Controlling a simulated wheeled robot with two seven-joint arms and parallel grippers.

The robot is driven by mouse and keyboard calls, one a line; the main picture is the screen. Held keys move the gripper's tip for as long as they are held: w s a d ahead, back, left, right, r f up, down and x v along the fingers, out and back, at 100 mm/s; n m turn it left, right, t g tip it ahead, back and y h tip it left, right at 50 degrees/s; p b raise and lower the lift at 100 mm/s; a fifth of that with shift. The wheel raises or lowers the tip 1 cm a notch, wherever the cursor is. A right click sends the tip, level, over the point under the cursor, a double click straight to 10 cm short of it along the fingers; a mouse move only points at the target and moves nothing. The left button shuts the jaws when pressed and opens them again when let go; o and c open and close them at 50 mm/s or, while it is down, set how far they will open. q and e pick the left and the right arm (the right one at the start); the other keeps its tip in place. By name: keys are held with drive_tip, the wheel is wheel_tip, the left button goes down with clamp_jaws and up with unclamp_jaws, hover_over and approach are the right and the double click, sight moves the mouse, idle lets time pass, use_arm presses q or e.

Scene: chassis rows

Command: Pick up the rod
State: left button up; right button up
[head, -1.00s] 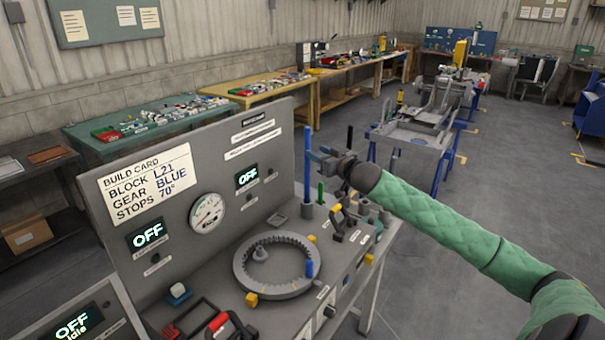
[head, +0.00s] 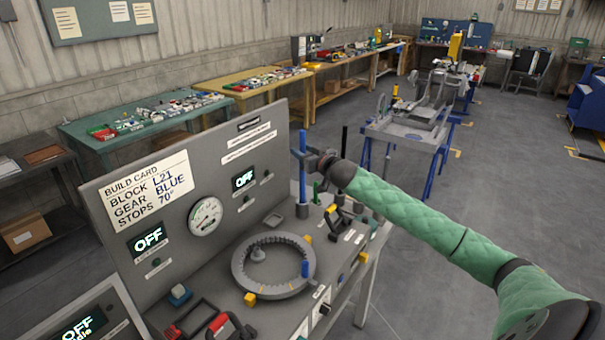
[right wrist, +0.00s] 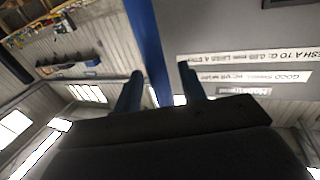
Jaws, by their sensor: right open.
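A tall blue rod (head: 303,180) stands upright in a small grey holder on the bench, close to the grey panel. My right gripper (head: 305,156) is at the upper part of this rod, its arm coming in from the right. In the right wrist view the blue rod (right wrist: 147,45) passes between the two open fingers of the right gripper (right wrist: 162,82), with a gap visible on both sides. A shorter green rod (head: 316,190) and a black rod (head: 344,141) stand to the right of it. My left gripper is not in view.
A toothed grey ring (head: 240,275) with a blue peg (head: 305,268) and yellow blocks lies in front of the rods. The upright panel (head: 225,210) with a gauge and displays stands close behind and left. Open floor (head: 430,290) lies to the right.

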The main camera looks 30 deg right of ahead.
drive_tip(key=shift+w, duration=0.15)
drive_tip(key=shift+c, duration=0.4)
clamp_jaws()
idle(1.0)
